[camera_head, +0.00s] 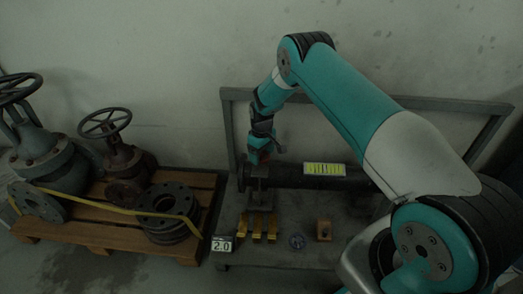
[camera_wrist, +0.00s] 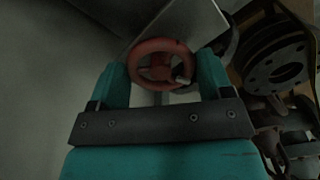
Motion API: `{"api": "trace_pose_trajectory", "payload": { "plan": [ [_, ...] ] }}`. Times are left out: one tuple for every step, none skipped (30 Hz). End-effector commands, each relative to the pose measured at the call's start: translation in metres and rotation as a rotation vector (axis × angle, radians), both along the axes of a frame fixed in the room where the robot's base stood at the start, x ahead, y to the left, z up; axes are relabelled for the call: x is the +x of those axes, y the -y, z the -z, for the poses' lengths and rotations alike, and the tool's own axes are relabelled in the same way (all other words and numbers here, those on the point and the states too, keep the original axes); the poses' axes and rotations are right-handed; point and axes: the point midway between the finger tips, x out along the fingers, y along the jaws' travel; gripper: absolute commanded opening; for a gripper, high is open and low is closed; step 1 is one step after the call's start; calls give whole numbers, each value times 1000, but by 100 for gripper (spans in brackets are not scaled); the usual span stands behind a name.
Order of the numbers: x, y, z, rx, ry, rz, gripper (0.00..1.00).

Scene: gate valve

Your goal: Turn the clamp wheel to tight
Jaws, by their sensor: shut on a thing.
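The red clamp wheel (camera_wrist: 160,48) is in the middle of the wrist view, a round rim with a hub and a small pale piece at its lower right. My gripper (camera_wrist: 163,74) has one teal finger on each side of the wheel and is shut on its rim. In the head view my gripper (camera_head: 262,147) points down over the clamp at the left end of a dark pipe (camera_head: 292,175). Little of the wheel shows there, a small reddish patch under the gripper. The exact finger contact is too dark to make out.
The pipe lies on a grey bench (camera_head: 280,251) with a raised back frame. Yellow blocks (camera_head: 257,228), a small orange block (camera_head: 324,230) and a "2.0" sign (camera_head: 222,244) are at the front. A wooden pallet (camera_head: 205,186) with large valves (camera_head: 125,165) stands left.

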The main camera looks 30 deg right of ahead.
Motion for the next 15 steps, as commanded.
{"api": "trace_pose_trajectory", "payload": {
  "plan": [
    [1,1,-3,-2,3,44,49],
    [1,0,-3,-2,3,72,49],
    [1,0,-3,-2,3,111,49],
    [0,0,-2,-3,2,139,49],
    [0,0,-2,-3,2,167,49],
    [0,0,-2,-2,2,206,49],
    [0,0,-2,-2,1,234,49],
    [0,0,-2,-2,1,262,49],
    [0,-1,-2,-2,1,301,49],
    [0,-1,-2,-1,2,329,49],
    [1,-1,-2,-2,3,357,49],
    [1,-1,-2,-2,3,396,49],
    [1,-1,-2,-2,3,423,49],
    [1,-1,-2,-2,4,451,49],
    [1,-1,-2,-2,4,487,49]
  ]
}}
